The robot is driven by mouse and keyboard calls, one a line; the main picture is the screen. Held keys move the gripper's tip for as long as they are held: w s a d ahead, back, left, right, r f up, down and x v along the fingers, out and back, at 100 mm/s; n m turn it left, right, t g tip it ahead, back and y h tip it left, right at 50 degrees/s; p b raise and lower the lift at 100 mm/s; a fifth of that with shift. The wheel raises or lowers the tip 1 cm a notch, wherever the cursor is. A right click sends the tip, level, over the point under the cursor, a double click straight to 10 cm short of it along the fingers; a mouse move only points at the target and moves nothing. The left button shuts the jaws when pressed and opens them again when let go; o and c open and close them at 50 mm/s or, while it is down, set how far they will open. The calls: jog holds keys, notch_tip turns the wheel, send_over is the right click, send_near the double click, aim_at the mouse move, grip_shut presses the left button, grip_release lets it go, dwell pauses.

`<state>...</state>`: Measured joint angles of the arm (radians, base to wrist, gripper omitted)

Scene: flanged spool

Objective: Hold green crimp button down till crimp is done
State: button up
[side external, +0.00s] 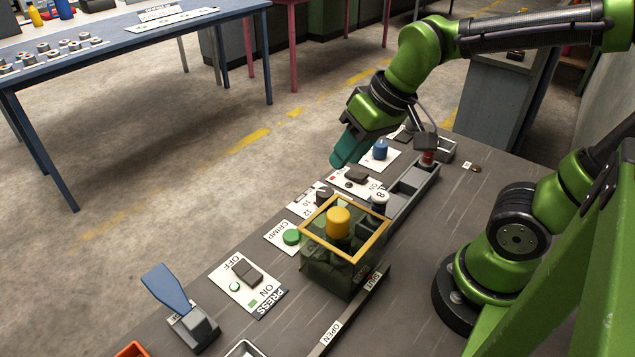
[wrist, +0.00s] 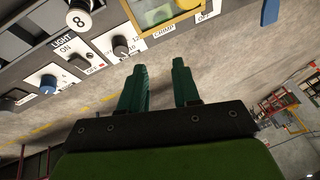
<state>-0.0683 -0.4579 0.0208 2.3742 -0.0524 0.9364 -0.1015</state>
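The green crimp button (side external: 291,237) sits on a white plate marked CRIMP (side external: 276,234), left of the guard box. Nothing touches it in the side view. In the wrist view the CRIMP label (wrist: 164,31) shows near the top, but I cannot make out the button. My gripper (side external: 340,160) hangs above the far part of the bench, well beyond the button, near the blue knob. In the wrist view my gripper (wrist: 160,78) has its two teal fingers apart with nothing between them. The yellow-framed clear guard box (side external: 318,220) stands on the bench with a yellow cylinder (side external: 339,221) inside.
A PRESS switch plate (side external: 247,284) and an upright blue paddle lever (side external: 168,290) stand nearer the front. A dial (side external: 324,194), a LIGHT switch (side external: 357,174), a blue knob (side external: 380,149) and a grey divided tray (side external: 408,190) lie farther back. An OPEN/SHUT strip (side external: 345,318) runs beside the box.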

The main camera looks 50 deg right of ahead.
jog(key=w+a+f+n+g, duration=0.1)
jog(key=n, duration=0.1)
jog(key=w+f+n, duration=0.1)
jog(key=w+n, duration=0.1)
jog(key=w+a+f+n+g, duration=0.1)
jog(key=n, duration=0.1)
jog(key=shift+w+a+g+h, duration=0.3)
jog(key=shift+w, duration=0.1)
grip_shut()
jog(key=w+a+f+n+g, duration=0.1)
jog(key=w+n, duration=0.1)
jog(key=n, duration=0.5)
jog(key=w+a+f+n+g+h, duration=0.1)
jog(key=w+n, duration=0.2)
jog(key=n, duration=0.3)
jog(key=shift+f+n, duration=0.3)
jog(key=shift+n, duration=0.1)
jog(key=shift+w+a, duration=0.1)
